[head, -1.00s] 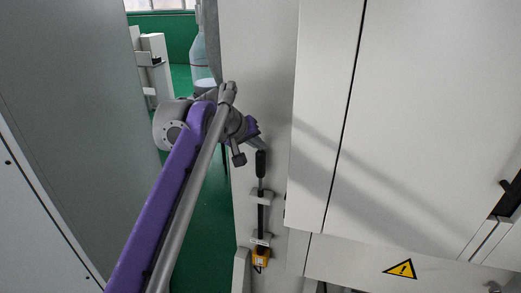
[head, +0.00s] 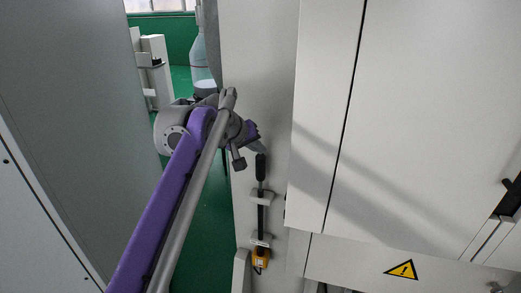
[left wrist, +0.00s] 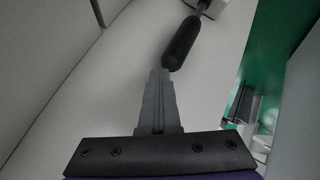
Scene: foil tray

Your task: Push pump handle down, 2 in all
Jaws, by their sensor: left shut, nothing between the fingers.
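The pump handle is a black grip (head: 260,167) on a thin upright rod, held by brackets on the side of a light grey cabinet. In the left wrist view the grip (left wrist: 183,43) lies just beyond my fingertips. My left gripper (head: 262,149) is shut and empty, just above the top end of the grip. It also shows in the left wrist view (left wrist: 160,73), its fingers together and pointing at the grip's end. Whether they touch it I cannot tell. My right gripper is not in view.
An orange part (head: 260,258) sits at the rod's foot. Large cabinet doors (head: 420,120) fill the right side, with a yellow warning sign (head: 402,269) below. A grey panel (head: 75,120) stands at left. A clear bottle (head: 204,65) stands behind my arm.

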